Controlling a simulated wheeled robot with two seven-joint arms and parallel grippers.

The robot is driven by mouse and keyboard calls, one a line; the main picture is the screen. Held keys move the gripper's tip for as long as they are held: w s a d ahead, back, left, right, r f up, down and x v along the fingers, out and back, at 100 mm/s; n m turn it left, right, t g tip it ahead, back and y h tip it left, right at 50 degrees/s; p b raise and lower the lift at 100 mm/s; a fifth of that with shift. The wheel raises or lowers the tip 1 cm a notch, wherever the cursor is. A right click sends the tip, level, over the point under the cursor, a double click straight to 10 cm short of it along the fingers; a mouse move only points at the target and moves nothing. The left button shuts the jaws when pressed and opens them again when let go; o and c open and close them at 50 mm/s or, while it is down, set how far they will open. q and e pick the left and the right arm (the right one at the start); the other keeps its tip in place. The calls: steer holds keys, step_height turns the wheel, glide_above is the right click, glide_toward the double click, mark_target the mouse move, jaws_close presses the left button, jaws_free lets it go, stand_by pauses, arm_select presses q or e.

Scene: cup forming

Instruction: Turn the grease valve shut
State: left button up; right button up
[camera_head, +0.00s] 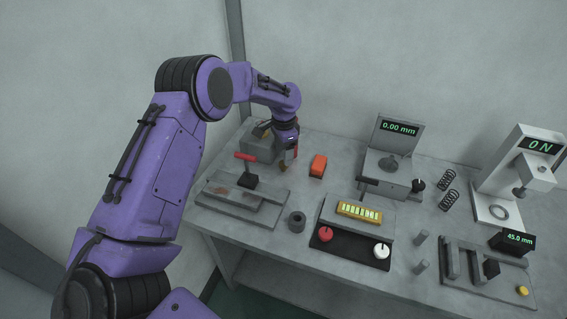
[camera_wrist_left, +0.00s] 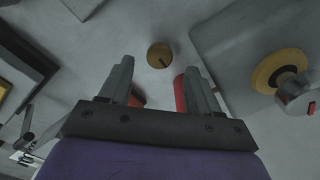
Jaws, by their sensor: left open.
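My left gripper (camera_head: 286,158) points down beside a grey box at the back left of the bench. In the left wrist view my left gripper (camera_wrist_left: 158,82) has its two fingers spread apart, with nothing clamped between them. A round brass piece with a dark slot (camera_wrist_left: 160,54) lies just beyond the fingertips. A red part (camera_wrist_left: 180,95) shows partly behind the right finger; I cannot tell whether they touch. The gripper and fingers hide most of this spot in the head view, so I cannot tell how the valve is turned. My right gripper is not in view.
The grey box (camera_head: 257,148) stands left of the gripper. A red-handled lever fixture (camera_head: 246,158) is in front of it. An orange block (camera_head: 318,166) lies to the right. A grey ring (camera_head: 297,222) and a control panel with knobs (camera_head: 350,246) are nearer the front.

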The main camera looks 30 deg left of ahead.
arm_select(q)
step_height(320, 180, up, 5)
steer(key=shift+r, duration=0.1)
stand_by(0.5)
